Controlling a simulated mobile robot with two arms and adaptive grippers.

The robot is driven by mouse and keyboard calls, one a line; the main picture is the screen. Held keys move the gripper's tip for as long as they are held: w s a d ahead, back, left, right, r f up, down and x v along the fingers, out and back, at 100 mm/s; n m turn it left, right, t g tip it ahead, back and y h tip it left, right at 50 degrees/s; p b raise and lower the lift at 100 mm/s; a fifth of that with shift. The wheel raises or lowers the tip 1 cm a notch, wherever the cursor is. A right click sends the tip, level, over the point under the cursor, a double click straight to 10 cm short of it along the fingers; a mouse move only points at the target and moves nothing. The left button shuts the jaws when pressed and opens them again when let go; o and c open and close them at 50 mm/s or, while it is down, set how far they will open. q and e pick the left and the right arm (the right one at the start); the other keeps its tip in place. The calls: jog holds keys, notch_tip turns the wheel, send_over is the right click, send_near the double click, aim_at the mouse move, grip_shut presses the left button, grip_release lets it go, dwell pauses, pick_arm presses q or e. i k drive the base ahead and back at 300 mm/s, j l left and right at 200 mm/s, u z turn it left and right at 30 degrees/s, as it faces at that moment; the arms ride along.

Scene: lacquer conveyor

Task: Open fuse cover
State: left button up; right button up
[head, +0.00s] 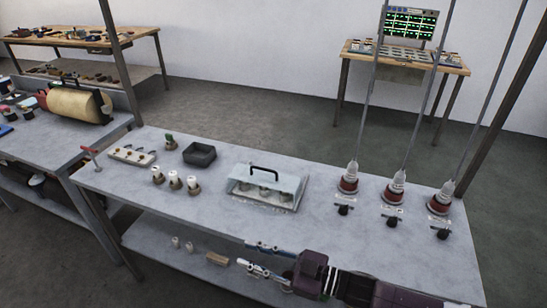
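The fuse cover (287,183) is a clear, boxy lid with a black handle on top. It sits closed in the middle of the grey table, over several round fuse seats that show dimly through it. My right gripper (243,255) reaches in from the lower right at the table's front edge. Its two silvery fingers point left and are spread apart with nothing between them. It is in front of the cover and clear of it. My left gripper is not in view.
White fuses (174,180) stand left of the cover, near a dark tray (199,153), a pale socket strip (132,155) and a red-handled lever (90,152). Red-and-white insulators (349,178) with rods and black knobs (343,210) stand on the right. The tabletop before the cover is free.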

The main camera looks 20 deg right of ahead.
aim_at(237, 175)
jog(key=i+l, duration=0.8)
jog(key=l, duration=0.1)
